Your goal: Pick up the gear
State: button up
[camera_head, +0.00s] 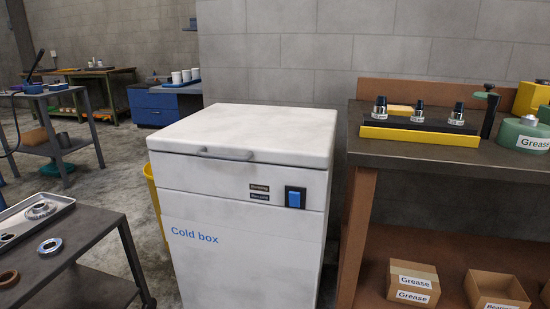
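A metal toothed ring that looks like a gear (40,210) lies in a shallow grey tray (62,203) at the left edge. The tray sits on a dark table (88,228). A smaller plain metal ring (49,246) lies on the table in front of the tray. A brown ring (8,278) lies near the left edge of the picture. My gripper is not in this view.
A white cold box (245,220) with a closed lid stands in the middle. A workbench (450,155) at the right holds a tool rack (420,130) and a green grease container (520,140). Cardboard boxes (413,282) sit on its lower shelf. Other tables stand behind left.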

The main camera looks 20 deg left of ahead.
aim_at(40, 211)
jog(key=u, duration=1)
jog(key=i, duration=0.85)
jog(key=u, duration=1.7)
jog(key=i, duration=1.6)
jog(key=u, duration=0.4)
